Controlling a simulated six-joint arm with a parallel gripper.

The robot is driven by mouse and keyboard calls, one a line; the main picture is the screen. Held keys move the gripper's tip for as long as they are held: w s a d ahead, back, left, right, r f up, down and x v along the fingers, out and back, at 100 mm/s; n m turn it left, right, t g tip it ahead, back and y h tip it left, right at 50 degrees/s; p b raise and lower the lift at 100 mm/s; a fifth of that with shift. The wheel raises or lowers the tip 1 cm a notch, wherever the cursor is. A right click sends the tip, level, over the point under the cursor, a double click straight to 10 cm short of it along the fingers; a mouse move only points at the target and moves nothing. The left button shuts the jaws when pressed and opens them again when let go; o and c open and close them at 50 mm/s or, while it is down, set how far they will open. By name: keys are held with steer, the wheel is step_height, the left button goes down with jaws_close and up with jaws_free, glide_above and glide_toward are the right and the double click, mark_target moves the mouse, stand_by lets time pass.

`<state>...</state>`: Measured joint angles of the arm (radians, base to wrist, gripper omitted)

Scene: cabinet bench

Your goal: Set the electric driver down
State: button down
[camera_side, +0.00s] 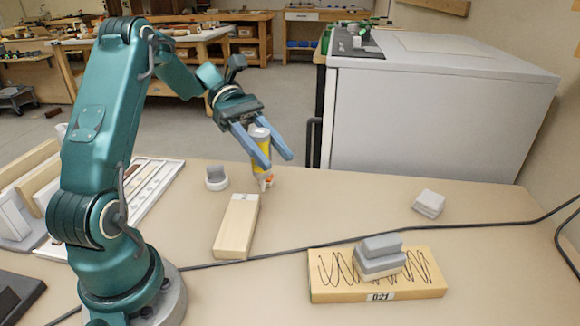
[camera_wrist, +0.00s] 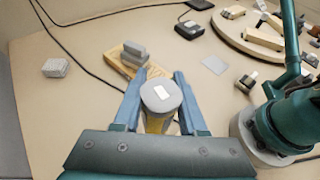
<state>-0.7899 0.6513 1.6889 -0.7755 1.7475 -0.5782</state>
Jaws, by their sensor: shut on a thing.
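The electric driver (camera_side: 261,151) has a yellow body with a grey cap and hangs nearly upright, its narrow end down. My gripper (camera_side: 277,162) is shut on it, with one blue finger on each side. The driver's lower end is close above the bench, behind the wooden block; I cannot tell if it touches.
A pale wooden block (camera_side: 237,228) lies in front of the driver, and a grey round holder (camera_side: 216,178) stands to its left. A marked wooden board (camera_side: 420,278) carries grey blocks (camera_side: 380,255). A black cable (camera_side: 470,224) crosses the bench (camera_side: 345,205). A small grey block (camera_side: 429,203) sits right.

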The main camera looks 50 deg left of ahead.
steer(key=w+a+r+n+t+y, duration=0.6)
steer(key=w+a+r+n+t, duration=0.15)
steer(key=a+n+t, duration=0.25)
steer(key=w+d+f, duration=0.3)
steer(key=d+f, duration=0.1)
steer(key=f, duration=0.4)
steer(key=w+d+f, duration=0.3)
steer(key=d+f, duration=0.2)
steer(key=f, duration=0.3)
steer(key=shift+w+d+f, duration=0.15)
steer(key=shift+w+f, duration=0.15)
steer(key=shift+w, duration=0.05)
steer(key=shift+c, duration=2.3)
jaws_free()
steer(key=shift+f, duration=0.1)
